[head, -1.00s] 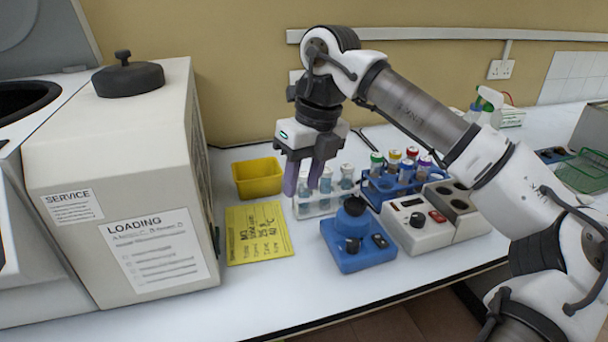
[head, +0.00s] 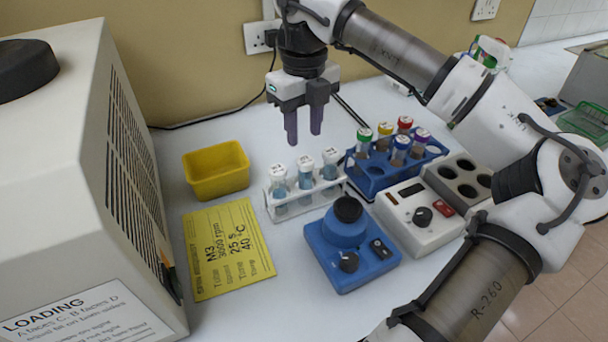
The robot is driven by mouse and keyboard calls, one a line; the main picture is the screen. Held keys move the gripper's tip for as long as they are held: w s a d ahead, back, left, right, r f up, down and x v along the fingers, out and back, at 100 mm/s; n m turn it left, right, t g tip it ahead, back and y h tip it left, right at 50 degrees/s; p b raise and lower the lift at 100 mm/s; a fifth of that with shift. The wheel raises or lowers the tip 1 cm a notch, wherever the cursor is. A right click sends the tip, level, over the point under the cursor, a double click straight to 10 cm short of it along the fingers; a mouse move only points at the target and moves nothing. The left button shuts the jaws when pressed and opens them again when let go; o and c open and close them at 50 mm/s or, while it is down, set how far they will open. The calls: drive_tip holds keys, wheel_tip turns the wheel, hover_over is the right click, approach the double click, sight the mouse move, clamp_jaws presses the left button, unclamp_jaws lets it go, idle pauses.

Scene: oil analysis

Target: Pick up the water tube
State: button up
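Several tubes stand in two racks on the white bench. The clear rack (head: 308,202) holds three white-capped tubes with bluish contents: a left one (head: 279,184), a middle one (head: 305,178) and a right one (head: 329,168). I cannot read their labels, so I cannot tell which is the water tube. The blue rack (head: 375,185) behind to the right holds tubes with green, yellow, red, blue and purple caps. My gripper (head: 303,140) points down above and behind the clear rack. Its two fingers are apart with nothing between them.
A yellow bin (head: 217,172) and a yellow note card (head: 228,250) lie left of the racks. A blue mixer (head: 350,255) and a white heater block (head: 420,215) stand in front. A large white machine (head: 85,170) fills the left side.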

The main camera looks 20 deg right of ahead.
sight(305, 160)
wheel_tip(305, 160, down, 4)
drive_tip(key=shift+f, duration=0.1)
drive_tip(key=shift+s+f+p, duration=0.2)
drive_tip(key=shift+f+p, duration=1)
drive_tip(key=shift+f, duration=1.65)
drive_tip(key=c, duration=0.6)
drive_tip(key=shift+c, duration=0.2)
drive_tip(key=shift+r, duration=0.1)
wheel_tip(305, 160, up, 20)
drive_tip(key=b, duration=0.2)
drive_tip(key=shift+b, duration=0.35)
